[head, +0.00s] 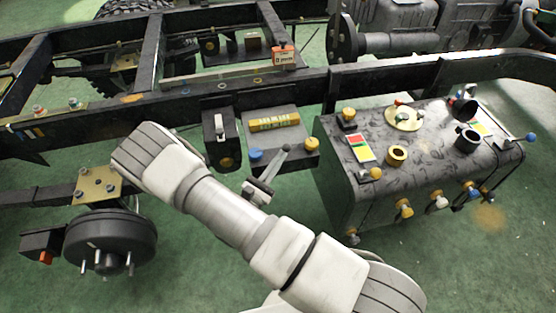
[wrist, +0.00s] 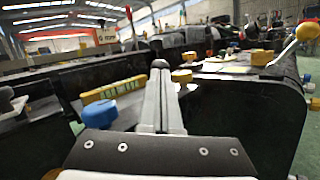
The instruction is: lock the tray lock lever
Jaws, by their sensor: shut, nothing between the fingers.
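The tray lock lever (head: 275,166) looks like a grey rod with a rounded knob, standing tilted at the front of a small tray (head: 290,118). In the wrist view its dark knob (wrist: 160,64) shows just beyond my fingers. My gripper (head: 260,187) is shut and empty, close to the lower part of the lever; I cannot tell whether they touch. In the wrist view my gripper (wrist: 160,98) points towards the lever and hides its lower part. A yellow block (head: 274,121) lies on the tray. A blue knob (head: 255,155) and a yellow knob (head: 312,144) flank the lever.
A black box with a white lever (head: 219,127) stands left of the tray. A dark tank (head: 345,185) with several coloured knobs stands to the right. The black frame rail (head: 185,108) runs behind. A wheel hub (head: 110,240) is at lower left. Green floor lies below.

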